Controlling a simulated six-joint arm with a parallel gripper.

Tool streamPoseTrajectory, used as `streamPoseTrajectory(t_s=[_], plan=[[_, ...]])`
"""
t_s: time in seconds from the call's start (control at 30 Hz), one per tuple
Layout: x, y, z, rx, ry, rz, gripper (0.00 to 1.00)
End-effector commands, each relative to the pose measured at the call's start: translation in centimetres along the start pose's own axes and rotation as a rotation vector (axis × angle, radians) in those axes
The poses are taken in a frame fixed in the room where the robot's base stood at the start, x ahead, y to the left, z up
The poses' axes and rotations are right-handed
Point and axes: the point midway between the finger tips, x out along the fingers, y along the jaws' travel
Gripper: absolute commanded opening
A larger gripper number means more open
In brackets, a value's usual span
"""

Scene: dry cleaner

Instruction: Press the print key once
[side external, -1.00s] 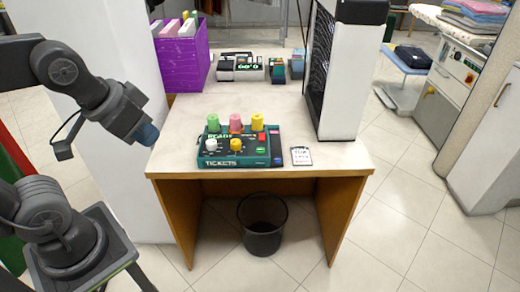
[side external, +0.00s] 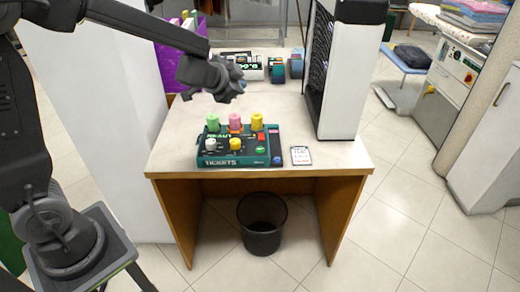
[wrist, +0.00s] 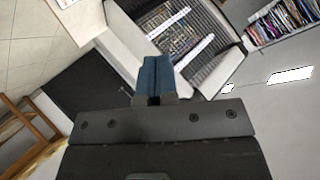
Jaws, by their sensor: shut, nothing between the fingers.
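The teal ticket machine (side external: 232,160) lies on the counter near its front edge, marked TICKETS. It carries green, pink and yellow knobs at the back, and white and yellow knobs in front. Small red, green and blue keys sit on its right side; their labels are too small to read, so I cannot tell which is the print key. My gripper (side external: 238,90) is above and behind the machine, apart from it. In the wrist view its blue fingertips (wrist: 155,72) are together and empty. The machine does not show in the wrist view.
A small white card (side external: 301,156) lies right of the machine on the counter (side external: 180,150). A tall white-and-black unit (side external: 340,80) stands at the right. Small devices (side external: 277,72) and a purple bin (side external: 172,68) are at the back. A black waste bin (side external: 262,225) stands below.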

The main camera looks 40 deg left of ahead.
Motion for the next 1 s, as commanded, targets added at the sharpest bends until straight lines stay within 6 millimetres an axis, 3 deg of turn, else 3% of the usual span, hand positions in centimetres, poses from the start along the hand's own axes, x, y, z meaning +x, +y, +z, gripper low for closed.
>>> streamPoseTrajectory(t_s=[0.03, 0.2, 0.4, 1.0], plan=[[2.0, 0.9, 0.1, 0.043, 0.015, 0.042, 0.0], [6.8, 3.8, 0.8, 0.162, 0.053, 0.184, 0.0], [10.1, 6.3, 2.1, 0.25, 0.055, 0.309, 0.0], [11.0, 7.2, 2.8, 0.277, 0.05, 0.349, 0.0]])
